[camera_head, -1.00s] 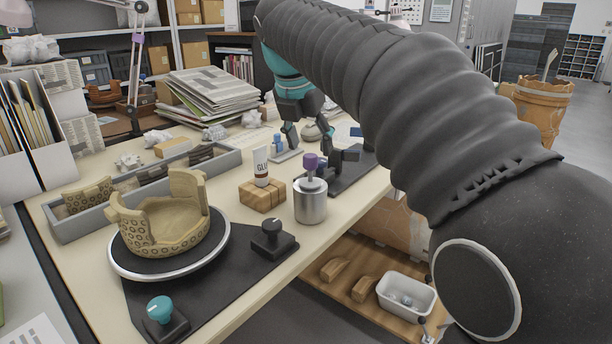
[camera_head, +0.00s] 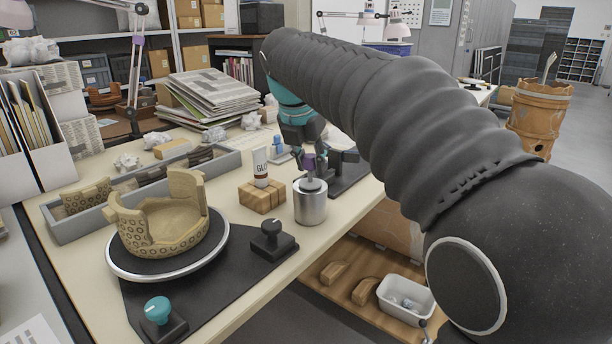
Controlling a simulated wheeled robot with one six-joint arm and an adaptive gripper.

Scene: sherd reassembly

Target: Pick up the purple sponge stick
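The purple sponge stick (camera_head: 309,162) stands upright in a shiny metal canister (camera_head: 310,203) near the table's front edge. Its purple head shows above the canister's top. My gripper (camera_head: 308,151) points down from the teal wrist of my arm, close by the purple head in the picture. Its dark fingers look apart, one to each side of the head. They partly blend with dark parts behind, and I cannot tell whether they touch it.
A glue tube (camera_head: 260,166) stands on a cardboard-coloured block (camera_head: 262,197) left of the canister. A black knob (camera_head: 271,238) is in front. A partly assembled pot (camera_head: 165,225) sits on a turntable (camera_head: 219,246). A dark stand (camera_head: 350,178) lies behind the canister.

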